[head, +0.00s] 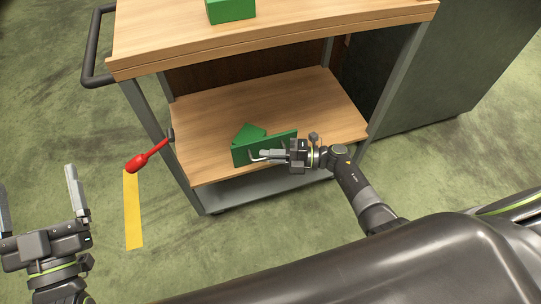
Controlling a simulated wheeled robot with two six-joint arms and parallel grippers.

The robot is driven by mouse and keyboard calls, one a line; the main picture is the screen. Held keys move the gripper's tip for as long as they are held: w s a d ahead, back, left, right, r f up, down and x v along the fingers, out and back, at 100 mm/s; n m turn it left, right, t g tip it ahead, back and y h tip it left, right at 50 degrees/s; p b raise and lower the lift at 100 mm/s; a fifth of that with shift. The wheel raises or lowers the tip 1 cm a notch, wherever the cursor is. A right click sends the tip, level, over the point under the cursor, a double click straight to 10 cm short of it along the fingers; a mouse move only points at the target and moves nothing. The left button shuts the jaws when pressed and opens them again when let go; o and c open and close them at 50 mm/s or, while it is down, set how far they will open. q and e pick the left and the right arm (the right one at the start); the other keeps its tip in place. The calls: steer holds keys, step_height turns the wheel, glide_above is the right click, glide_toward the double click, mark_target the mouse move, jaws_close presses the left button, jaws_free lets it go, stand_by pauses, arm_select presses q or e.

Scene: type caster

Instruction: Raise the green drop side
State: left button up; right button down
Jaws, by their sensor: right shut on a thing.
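A green panel (280,139), which I take to be the drop side, stands at the front edge of the cart's lower shelf. A green block-like piece (247,131) shows just behind it; whether the two are joined I cannot tell. My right gripper (257,155) is at the panel's front face, shut on a light part there that looks like a handle; the fingers partly hide it. My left gripper (37,182) is open and empty over the floor at the left, well apart from the cart.
The wooden cart has a top shelf (290,32) with a green block (231,9) on it, and a lower shelf (320,105). A red-knobbed lever (136,163) sticks out at the left leg. A yellow floor strip (132,215) lies nearby. A dark cabinet (440,70) stands at right.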

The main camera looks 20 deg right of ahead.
arm_select(q)
steer(key=shift+w+a+f+g, duration=0.1)
steer(key=shift+f+g, duration=0.2)
arm_select(e)
steer(key=shift+w+r, duration=0.1)
steer(key=shift+w, duration=0.05)
steer(key=c, duration=1.5)
jaws_free()
steer(key=shift+d, duration=0.1)
